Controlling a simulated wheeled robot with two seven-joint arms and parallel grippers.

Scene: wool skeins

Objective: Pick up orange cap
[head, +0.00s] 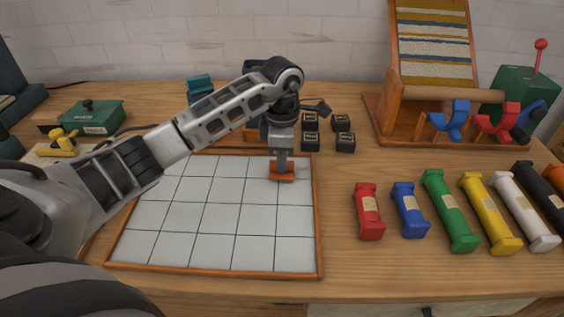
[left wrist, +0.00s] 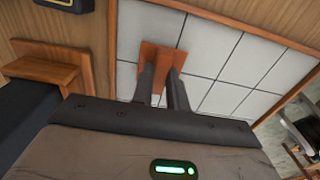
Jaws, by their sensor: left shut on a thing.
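The orange cap (head: 282,176) is a small flat orange piece at the far right part of the white tiled board (head: 190,215). My left gripper (head: 282,170) points down over it and is shut on it. In the left wrist view the orange cap (left wrist: 160,60) sits between and beyond the fingertips (left wrist: 162,72), over the white tiles. I cannot tell whether the cap touches the board or hangs just above it. My right gripper is not in view.
Red (head: 369,210), blue (head: 410,210), green (head: 449,210) and other coloured spools lie to the right. Several small black boxes (head: 341,123) stand behind the board. A wooden loom (head: 385,105) stands at the back right, a green box (head: 92,117) at the left.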

